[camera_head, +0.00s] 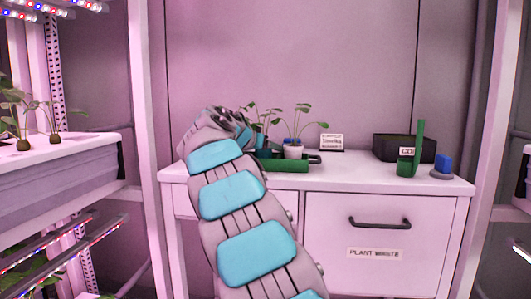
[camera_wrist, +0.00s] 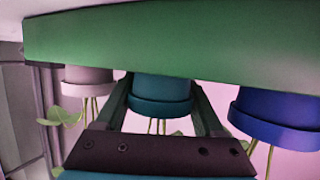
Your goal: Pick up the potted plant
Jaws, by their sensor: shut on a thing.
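My gripper (camera_wrist: 162,88) is shut on a teal pot (camera_wrist: 160,103), one finger on each side of it. The wrist view is upside down, so the pot's plant stems point downward there. The pot still appears at the green tray (camera_wrist: 170,42); I cannot tell whether it is lifted. A white pot (camera_wrist: 88,79) and a blue pot (camera_wrist: 270,118) sit on either side of it, apart from the fingers. In the head view my gripper (camera_head: 246,137) is at the tray (camera_head: 285,165), partly hidden by my arm. The white pot (camera_head: 293,151) with its plant shows to its right.
The tray stands on a white cabinet (camera_head: 400,182) with a drawer labelled "PLANT WASTE" (camera_head: 376,253). A small sign (camera_head: 332,142), a black box (camera_head: 390,146), a green holder (camera_head: 408,164) and a blue item (camera_head: 443,165) stand on top. A plant rack (camera_head: 60,165) is at left.

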